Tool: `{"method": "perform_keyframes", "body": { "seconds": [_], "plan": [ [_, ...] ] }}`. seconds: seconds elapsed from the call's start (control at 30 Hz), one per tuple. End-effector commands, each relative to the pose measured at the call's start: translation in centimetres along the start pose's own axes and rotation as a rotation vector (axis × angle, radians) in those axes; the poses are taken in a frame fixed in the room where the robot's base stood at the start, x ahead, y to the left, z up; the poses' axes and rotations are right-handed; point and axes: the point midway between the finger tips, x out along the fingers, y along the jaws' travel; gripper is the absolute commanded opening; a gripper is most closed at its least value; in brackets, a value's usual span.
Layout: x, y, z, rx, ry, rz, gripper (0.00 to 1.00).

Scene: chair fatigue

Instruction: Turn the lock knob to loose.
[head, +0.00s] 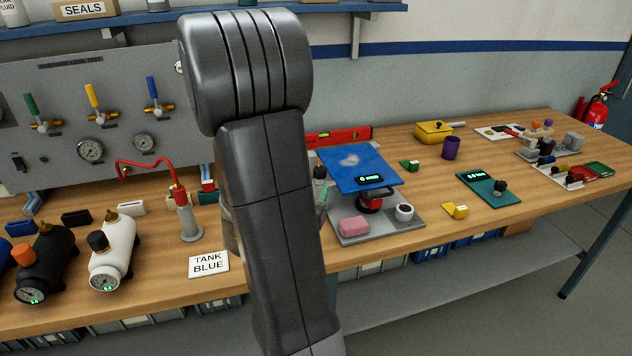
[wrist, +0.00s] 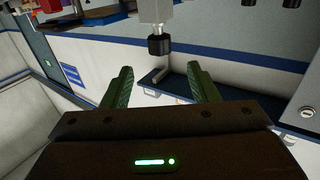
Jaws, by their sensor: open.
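In the wrist view my gripper (wrist: 159,71) is open and empty, its two green fingers well apart. A black knob (wrist: 160,44) on a grey post stands beyond the fingertips, roughly centred between them and apart from both. I take it for the lock knob, but no loose or lock marking is readable. In the head view my arm hides most of my gripper. Beside my arm, a blue tilted plate (head: 358,167) is mounted over a grey base (head: 375,234), with a red and black part (head: 370,203) under it. I cannot tell whether the knob belongs to this fixture.
The wooden bench (head: 445,222) is crowded. A pink block (head: 354,226) sits on the grey base. A purple cup (head: 451,148) and teal board (head: 489,189) are right.

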Motion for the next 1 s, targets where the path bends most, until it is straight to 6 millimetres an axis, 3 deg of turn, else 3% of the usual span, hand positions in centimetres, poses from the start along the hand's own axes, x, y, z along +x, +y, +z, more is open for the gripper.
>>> {"method": "perform_keyframes", "body": {
  "seconds": [0.23,0.63,0.83,1.0],
  "plan": [
    [-2.4,-0.1,0.0,0.000,0.000,-0.001,0.54],
    [-2.6,0.0,0.0,0.000,0.000,0.001,0.54],
    [-1.4,0.0,-0.1,-0.001,0.000,0.002,0.54],
    [1.3,0.1,-0.2,-0.001,0.000,0.004,0.54]
  ]
}}
